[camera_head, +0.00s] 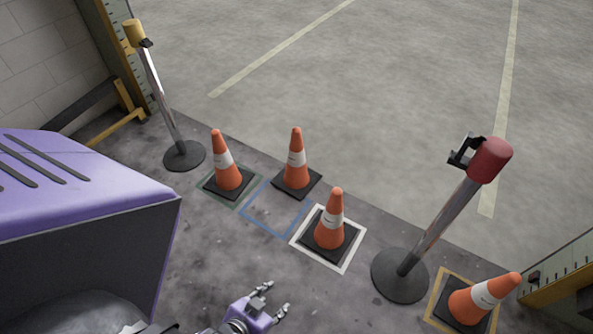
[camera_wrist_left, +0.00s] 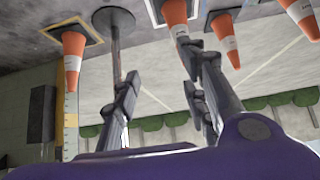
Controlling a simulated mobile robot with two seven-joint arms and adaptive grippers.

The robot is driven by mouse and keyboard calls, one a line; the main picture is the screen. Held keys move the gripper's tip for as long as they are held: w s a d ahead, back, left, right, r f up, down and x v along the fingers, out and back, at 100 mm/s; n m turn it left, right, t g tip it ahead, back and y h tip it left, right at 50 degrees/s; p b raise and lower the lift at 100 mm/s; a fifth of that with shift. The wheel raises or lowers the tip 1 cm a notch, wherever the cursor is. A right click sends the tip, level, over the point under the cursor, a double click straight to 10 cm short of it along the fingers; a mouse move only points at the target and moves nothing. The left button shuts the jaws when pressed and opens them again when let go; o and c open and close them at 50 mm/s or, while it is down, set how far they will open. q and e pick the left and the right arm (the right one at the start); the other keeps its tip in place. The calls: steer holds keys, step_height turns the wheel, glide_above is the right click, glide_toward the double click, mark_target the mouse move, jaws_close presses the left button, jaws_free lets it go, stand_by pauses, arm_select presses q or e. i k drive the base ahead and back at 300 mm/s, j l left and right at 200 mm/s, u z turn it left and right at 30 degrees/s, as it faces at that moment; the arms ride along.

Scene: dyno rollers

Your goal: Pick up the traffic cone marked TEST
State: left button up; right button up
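Several orange traffic cones with white bands and black square bases stand on the floor. One cone (camera_head: 226,172) is on a green-outlined square at left. Another cone (camera_head: 296,168) stands behind the empty blue-outlined square. A third cone (camera_head: 329,231) is centred in a white-outlined square. The last cone (camera_head: 478,299) is in a yellow-outlined square at lower right. The bands carry small dark marks that I cannot read. My left gripper (camera_head: 277,298) is open and empty, low in the head view, apart from the cones. Its spread fingers show in the left wrist view (camera_wrist_left: 162,70). My right gripper is out of view.
A red-topped post (camera_head: 437,222) on a round base stands between the white-square and yellow-square cones. A yellow-topped post (camera_head: 162,98) stands at upper left. The blue-outlined square (camera_head: 277,209) is bare. Open concrete floor (camera_head: 360,90) lies beyond.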

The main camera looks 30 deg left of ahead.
mark_target(295, 179)
steer(key=i+j, duration=0.2)
steer(key=j, duration=0.2)
steer(key=i+j+z, duration=0.15)
steer(key=j, duration=0.3)
steer(key=i+j, duration=0.2)
steer(key=j, duration=0.2)
steer(key=i+j+z, duration=0.1)
steer(key=j, duration=0.35)
steer(key=i+j+z, duration=0.1)
steer(key=j, duration=0.35)
steer(key=i+j, duration=0.2)
steer(key=j, duration=0.25)
steer(key=i+j+z, duration=0.1)
steer(key=j, duration=0.35)
steer(key=i+j+z, duration=0.1)
steer(key=j, duration=0.4)
steer(key=i, duration=0.05)
